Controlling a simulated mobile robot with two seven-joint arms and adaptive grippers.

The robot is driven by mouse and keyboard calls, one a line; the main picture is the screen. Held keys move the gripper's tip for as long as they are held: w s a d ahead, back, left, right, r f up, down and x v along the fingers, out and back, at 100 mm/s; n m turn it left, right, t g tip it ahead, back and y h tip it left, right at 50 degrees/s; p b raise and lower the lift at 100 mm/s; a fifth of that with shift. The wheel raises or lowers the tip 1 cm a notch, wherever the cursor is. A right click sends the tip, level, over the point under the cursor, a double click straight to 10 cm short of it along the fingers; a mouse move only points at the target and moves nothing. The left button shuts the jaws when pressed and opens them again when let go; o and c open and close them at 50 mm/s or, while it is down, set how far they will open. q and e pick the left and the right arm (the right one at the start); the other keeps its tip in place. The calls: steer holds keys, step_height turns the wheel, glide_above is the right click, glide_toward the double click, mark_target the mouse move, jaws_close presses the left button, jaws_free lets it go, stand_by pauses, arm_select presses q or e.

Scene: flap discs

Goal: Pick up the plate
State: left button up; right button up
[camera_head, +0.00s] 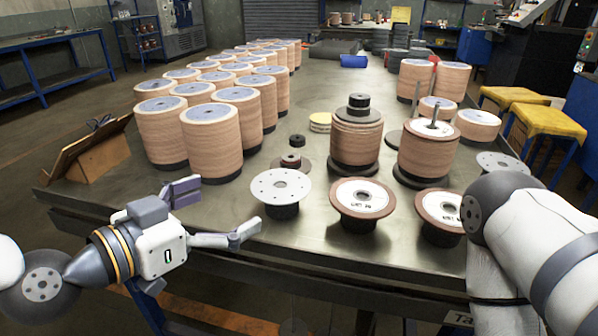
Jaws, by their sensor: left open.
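A white round plate (272,186) with small holes lies flat on a black round stand (282,211) near the table's front edge. A similar grey plate (507,164) with holes lies at the right, partly hidden by my right arm. My left gripper (216,211) is open and empty at the table's front left edge. Its fingers point right toward the white plate, with a gap between. My right arm comes in at the right, but its gripper is out of view.
Two brown-rimmed discs with white labels (362,196) (437,206) stand on black stands to the right. Tall disc stacks (240,118) fill the table's left side; more stacks (356,137) stand behind the labelled discs. A wooden holder (92,158) sits at the left edge.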

mark_target(284, 184)
arm_select(q)
steer(key=x, duration=0.3)
steer(key=b+x, duration=0.1)
steer(key=x, duration=0.3)
steer(key=f+x, duration=0.1)
steer(key=x, duration=0.3)
steer(key=shift+s+d+f, duration=0.1)
steer(key=shift+d, duration=0.05)
steer(key=c, duration=1)
arm_select(e)
steer(key=shift+s+a+f+g, duration=0.2)
steer(key=shift+s+f+g, duration=0.3)
steer(key=shift+s+f, duration=0.65)
